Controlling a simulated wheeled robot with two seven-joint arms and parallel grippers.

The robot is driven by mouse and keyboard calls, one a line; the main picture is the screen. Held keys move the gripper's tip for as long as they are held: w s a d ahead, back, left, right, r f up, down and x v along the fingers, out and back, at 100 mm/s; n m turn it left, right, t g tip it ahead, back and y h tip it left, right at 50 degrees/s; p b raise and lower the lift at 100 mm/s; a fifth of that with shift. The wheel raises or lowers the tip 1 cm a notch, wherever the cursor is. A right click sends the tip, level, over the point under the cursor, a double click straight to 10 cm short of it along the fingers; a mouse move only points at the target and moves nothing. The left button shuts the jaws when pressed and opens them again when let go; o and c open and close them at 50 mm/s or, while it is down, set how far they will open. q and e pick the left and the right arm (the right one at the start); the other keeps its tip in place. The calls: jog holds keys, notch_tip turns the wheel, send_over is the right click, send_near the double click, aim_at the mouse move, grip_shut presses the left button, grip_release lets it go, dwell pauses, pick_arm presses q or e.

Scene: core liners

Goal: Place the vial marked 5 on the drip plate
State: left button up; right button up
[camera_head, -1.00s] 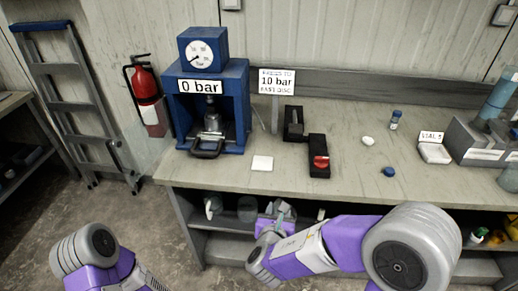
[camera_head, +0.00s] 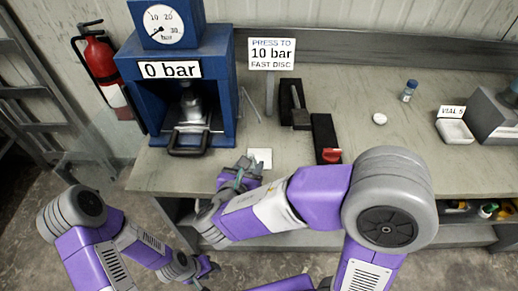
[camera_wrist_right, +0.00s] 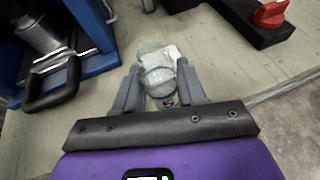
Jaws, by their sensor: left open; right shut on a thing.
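A small vial (camera_head: 409,91) with a blue cap stands on the bench at the right; I cannot read its mark. My right gripper (camera_head: 243,172) is at the bench's front edge, by a white square pad (camera_head: 260,157). In the right wrist view it is shut on a grey-green, glassy thing (camera_wrist_right: 156,70); I cannot tell which object this is. My left gripper (camera_head: 206,267) is open, low in front of the bench, clear of these things.
A blue press (camera_head: 226,95) reading 0 bar stands at the left, with a "10 bar" sign (camera_head: 272,52) beside it. Two dark blocks, one with a red knob (camera_head: 331,155), lie mid-bench. A white disc (camera_head: 380,118) lies near the vial. My right arm hides part of the front edge.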

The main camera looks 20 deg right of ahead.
jog(key=w+d, duration=0.1)
jog(key=w, duration=0.1)
jog(key=w+d, duration=0.2)
jog(key=w, duration=0.1)
jog(key=w+d+b, duration=0.1)
jog(key=w, duration=0.1)
jog(key=shift+w+d, duration=0.15)
jog(key=shift+w, duration=0.05)
jog(key=shift+w+d+f+b, duration=0.1)
jog(key=shift+w+f+b, duration=0.1)
jog(key=shift+f+b, duration=0.5)
jog(key=shift+w+d+f+b, duration=0.15)
jog(key=shift+f+b, duration=0.1)
jog(key=shift+f, duration=0.8)
jog(key=shift+f, duration=0.15)
jog(key=o, duration=1)
jog(key=shift+o, duration=0.2)
